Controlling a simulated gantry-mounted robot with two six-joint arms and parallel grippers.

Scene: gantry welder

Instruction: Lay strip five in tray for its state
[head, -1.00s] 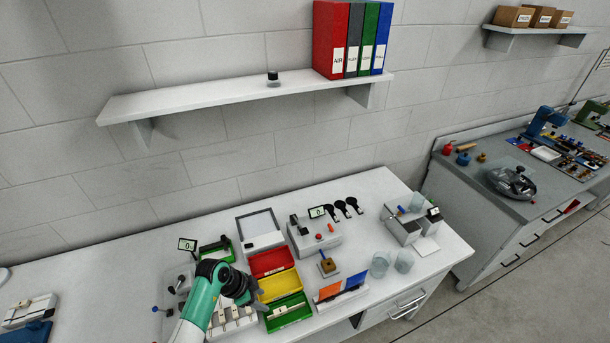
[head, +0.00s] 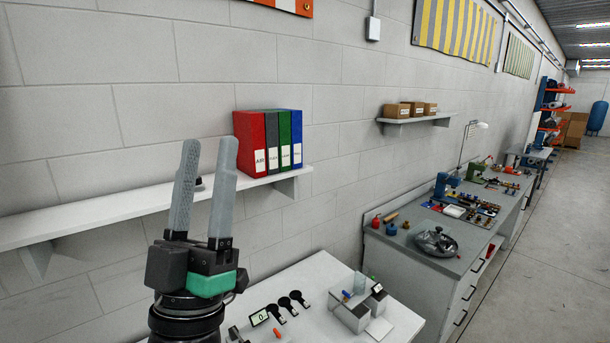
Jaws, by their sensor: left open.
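My left gripper (head: 206,190) is open and empty, raised with its two grey fingers pointing up in front of the wall shelf. No strip and none of the coloured trays show in the head view now; the part of the bench where they stood is below the picture. My right gripper is not in view.
The white bench (head: 315,275) holds several black round-ended tools (head: 285,306), a small display (head: 259,317) and a grey device (head: 354,308). The wall shelf (head: 88,218) carries binders (head: 270,144). A grey workbench (head: 415,252) stands to the right.

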